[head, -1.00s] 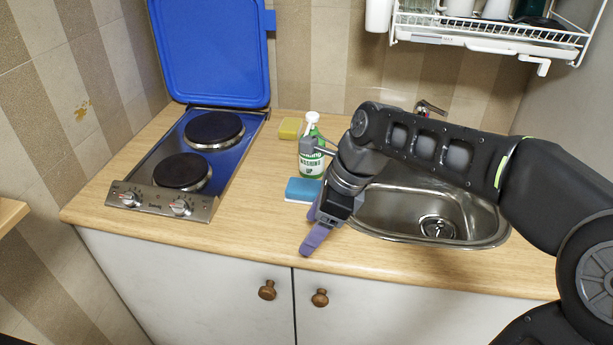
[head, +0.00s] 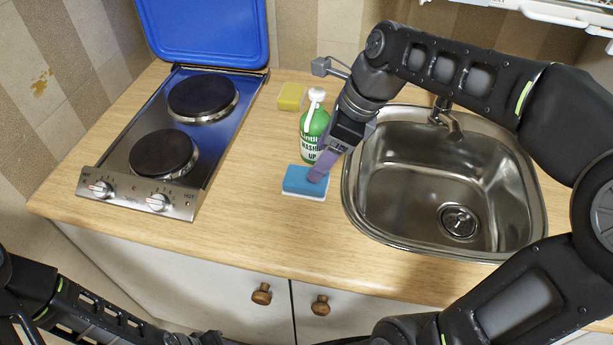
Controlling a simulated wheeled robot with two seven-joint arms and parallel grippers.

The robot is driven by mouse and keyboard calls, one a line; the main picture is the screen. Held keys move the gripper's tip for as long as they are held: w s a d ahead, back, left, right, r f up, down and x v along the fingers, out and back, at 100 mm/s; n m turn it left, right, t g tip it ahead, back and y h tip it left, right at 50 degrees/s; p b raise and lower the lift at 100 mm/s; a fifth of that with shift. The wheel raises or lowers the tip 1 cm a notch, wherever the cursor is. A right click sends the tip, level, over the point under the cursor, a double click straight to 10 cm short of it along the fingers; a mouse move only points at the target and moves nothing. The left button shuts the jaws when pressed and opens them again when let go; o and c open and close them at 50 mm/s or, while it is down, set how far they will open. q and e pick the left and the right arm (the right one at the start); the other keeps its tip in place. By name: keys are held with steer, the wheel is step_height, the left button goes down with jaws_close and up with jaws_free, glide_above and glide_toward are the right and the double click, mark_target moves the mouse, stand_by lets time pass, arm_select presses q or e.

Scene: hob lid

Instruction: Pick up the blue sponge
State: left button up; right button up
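The blue sponge (head: 299,181) lies flat on the wooden worktop, with a white layer underneath, in front of the green washing-up bottle and left of the sink. My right gripper (head: 319,171) reaches down to it from above. One purple finger overlaps the sponge's right end; the other finger is hidden, so I cannot tell whether it is closed on the sponge. My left arm comes in at the bottom left, low in front of the cupboards. Its gripper (head: 212,339) is mostly cut off by the bottom edge.
The washing-up bottle (head: 313,128) stands close behind the sponge, next to my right gripper. A yellow sponge (head: 291,97) lies farther back. The hob (head: 165,140) is at left with its blue lid (head: 205,35) raised. The steel sink (head: 430,175) is at right. The worktop's front is clear.

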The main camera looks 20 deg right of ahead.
mark_target(306, 182)
steer(key=shift+x, duration=1.35)
steer(key=shift+x, duration=2.6)
steer(key=shift+a+f, duration=0.1)
steer(key=shift+c, duration=0.5)
steer(key=c, duration=1)
